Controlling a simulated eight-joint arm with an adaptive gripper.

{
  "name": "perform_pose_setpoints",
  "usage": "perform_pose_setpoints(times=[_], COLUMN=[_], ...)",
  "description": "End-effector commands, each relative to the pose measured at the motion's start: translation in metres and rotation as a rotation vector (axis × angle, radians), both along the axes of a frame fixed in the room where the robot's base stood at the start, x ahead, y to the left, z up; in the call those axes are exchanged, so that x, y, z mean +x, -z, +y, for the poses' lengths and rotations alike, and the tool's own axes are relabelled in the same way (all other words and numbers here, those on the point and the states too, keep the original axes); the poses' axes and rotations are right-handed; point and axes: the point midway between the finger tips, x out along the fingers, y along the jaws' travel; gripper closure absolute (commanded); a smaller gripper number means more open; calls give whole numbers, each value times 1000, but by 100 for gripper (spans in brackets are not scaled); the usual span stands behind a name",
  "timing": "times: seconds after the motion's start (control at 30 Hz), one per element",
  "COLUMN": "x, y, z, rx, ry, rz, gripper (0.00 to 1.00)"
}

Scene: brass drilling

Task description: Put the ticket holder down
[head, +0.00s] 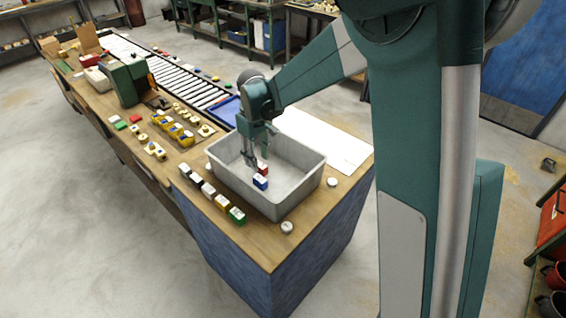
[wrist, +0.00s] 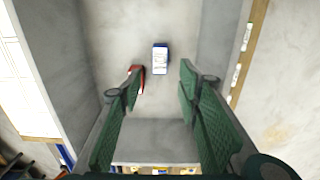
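My gripper (head: 252,158) is over the grey bin (head: 290,197), fingers pointing down into it. In the wrist view my gripper (wrist: 160,92) is open, with nothing between its pads. A blue block with a white printed top (head: 260,183) sits in the bin; in the wrist view this blue block (wrist: 160,58) lies ahead of the gap between the fingers. A red block (head: 263,169) is beside it and shows in the wrist view (wrist: 137,72), partly hidden by the left finger. I cannot tell which of the two is the ticket holder.
White, black, yellow and green blocks (head: 209,191) line the counter along the bin's left side. Round white pieces (head: 287,227) lie near its front corner. A blue tray (head: 226,110) and a roller conveyor (head: 180,78) are behind. A white sheet (head: 325,140) lies to the right.

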Motion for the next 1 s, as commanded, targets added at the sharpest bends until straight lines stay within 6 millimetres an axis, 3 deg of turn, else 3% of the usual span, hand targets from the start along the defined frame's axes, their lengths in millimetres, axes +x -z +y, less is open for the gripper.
perform_pose_setpoints(times=[0.37,1.0], x=[-4,-57], y=[-10,-96], z=[-8,-83], rx=[4,50], ry=[15,182], rz=[-11,-134], gripper=[66,66])
